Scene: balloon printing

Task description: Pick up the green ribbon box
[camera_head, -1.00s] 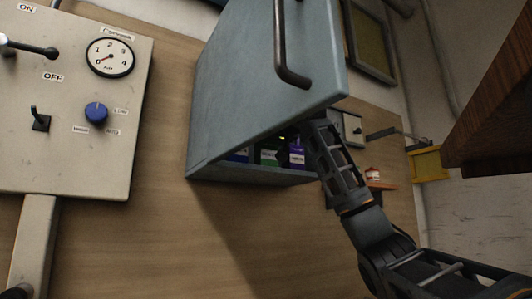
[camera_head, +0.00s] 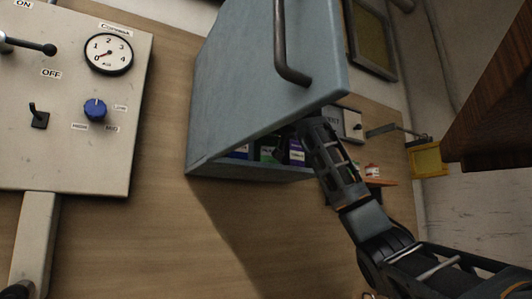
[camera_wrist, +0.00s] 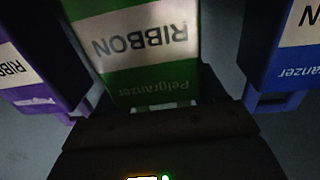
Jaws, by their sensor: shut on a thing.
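The green ribbon box (camera_wrist: 138,62) is in the middle of the wrist view, with a white "RIBBON" label that reads upside down. My gripper (camera_wrist: 160,112) is shut on its near end, and the dark gripper body covers the bottom of that view. In the head view the green ribbon box (camera_head: 268,153) shows between its neighbours inside the blue-grey cabinet (camera_head: 245,90). My gripper (camera_head: 290,140) reaches into the cabinet from the right; its fingertips are mostly hidden there by shadow and the cabinet door.
A purple ribbon box (camera_wrist: 30,65) stands on one side of the green box and a blue ribbon box (camera_wrist: 285,60) on the other, both close by. The cabinet's handle (camera_head: 280,50) juts out above my arm. A control panel (camera_head: 70,150) is at the left.

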